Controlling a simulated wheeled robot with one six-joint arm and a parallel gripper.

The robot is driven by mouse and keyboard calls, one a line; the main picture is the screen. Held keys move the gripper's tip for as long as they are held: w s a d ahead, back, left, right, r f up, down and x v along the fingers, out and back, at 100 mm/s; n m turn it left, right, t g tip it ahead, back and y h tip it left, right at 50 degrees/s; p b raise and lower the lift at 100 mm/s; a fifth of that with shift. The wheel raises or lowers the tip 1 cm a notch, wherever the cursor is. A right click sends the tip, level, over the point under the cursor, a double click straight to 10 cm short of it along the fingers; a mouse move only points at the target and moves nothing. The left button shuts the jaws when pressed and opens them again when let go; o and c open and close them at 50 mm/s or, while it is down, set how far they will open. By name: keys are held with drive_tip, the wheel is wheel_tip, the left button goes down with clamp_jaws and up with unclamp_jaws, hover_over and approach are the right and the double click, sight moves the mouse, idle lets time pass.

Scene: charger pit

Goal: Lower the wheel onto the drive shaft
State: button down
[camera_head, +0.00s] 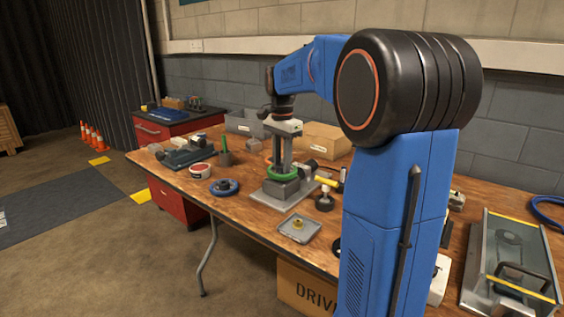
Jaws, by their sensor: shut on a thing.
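My gripper (282,163) points straight down over the middle of the table. Its fingers are shut on the green wheel (269,173), a ring that lies about level at the fingertips. The wheel is just above or at the top of a grey block (279,189) on a flat metal plate (274,201). The drive shaft cannot be made out; the wheel, fingers and block hide that spot. I cannot tell whether the wheel is around the shaft or touches the block.
A blue wheel (224,187) and a red-and-white tin (200,170) lie to the left on the wooden table (240,219). A grey tray (290,233) lies in front. A yellow-handled tool (326,181) is close right. A cardboard box (322,140) stands behind.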

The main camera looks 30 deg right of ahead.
drive_tip(key=shift+f, duration=0.25)
idle(0.5)
drive_tip(key=c, duration=1.3)
unclamp_jaws()
drive_tip(key=c, duration=0.4)
drive_tip(key=shift+o, duration=0.2)
drive_tip(key=shift+r, duration=3.05)
